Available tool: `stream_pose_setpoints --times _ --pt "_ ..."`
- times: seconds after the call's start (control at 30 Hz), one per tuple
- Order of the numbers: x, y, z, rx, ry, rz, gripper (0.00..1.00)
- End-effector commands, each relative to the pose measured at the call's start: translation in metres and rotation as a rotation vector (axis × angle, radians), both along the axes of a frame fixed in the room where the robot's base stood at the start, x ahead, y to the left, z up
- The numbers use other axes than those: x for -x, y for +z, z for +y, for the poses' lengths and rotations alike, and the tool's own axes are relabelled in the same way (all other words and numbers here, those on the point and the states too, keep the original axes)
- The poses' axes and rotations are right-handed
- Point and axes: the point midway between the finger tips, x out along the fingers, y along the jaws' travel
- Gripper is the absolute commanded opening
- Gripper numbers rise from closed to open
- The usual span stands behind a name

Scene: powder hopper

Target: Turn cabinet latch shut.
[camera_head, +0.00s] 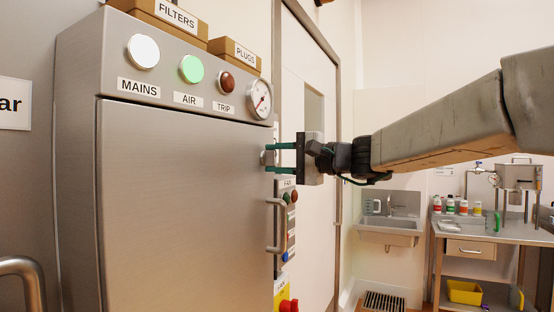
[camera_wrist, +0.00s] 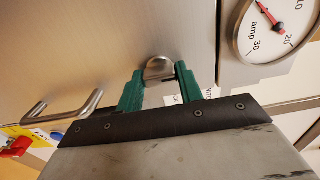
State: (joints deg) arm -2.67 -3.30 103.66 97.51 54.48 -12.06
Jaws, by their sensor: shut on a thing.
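The grey metal cabinet (camera_head: 185,205) fills the left of the head view, and its door looks closed. The cabinet latch (camera_head: 267,157) is a small round metal knob near the door's right edge, below the gauge. In the wrist view the latch (camera_wrist: 159,69) sits between two green fingers. My gripper (camera_head: 273,157) reaches in from the right and is shut on the latch; the wrist view also shows my gripper (camera_wrist: 160,82) with a finger on each side of it. The fingers hide part of the latch, so I cannot tell its exact turn.
A bar handle (camera_head: 277,226) stands out from the door below the latch. An amp gauge (camera_head: 259,99) and MAINS, AIR and TRIP lamps sit above. Boxes rest on top of the cabinet. A sink (camera_head: 391,231) and a workbench (camera_head: 490,235) are farther back at right.

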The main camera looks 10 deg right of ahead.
Motion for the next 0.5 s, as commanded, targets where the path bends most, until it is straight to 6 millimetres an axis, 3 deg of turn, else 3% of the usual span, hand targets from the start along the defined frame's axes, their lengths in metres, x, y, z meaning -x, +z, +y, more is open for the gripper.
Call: stream_pose_setpoints --times 0.5 --pt "0.0 -0.0008 0.0001 0.017 0.001 -0.024 0.14"
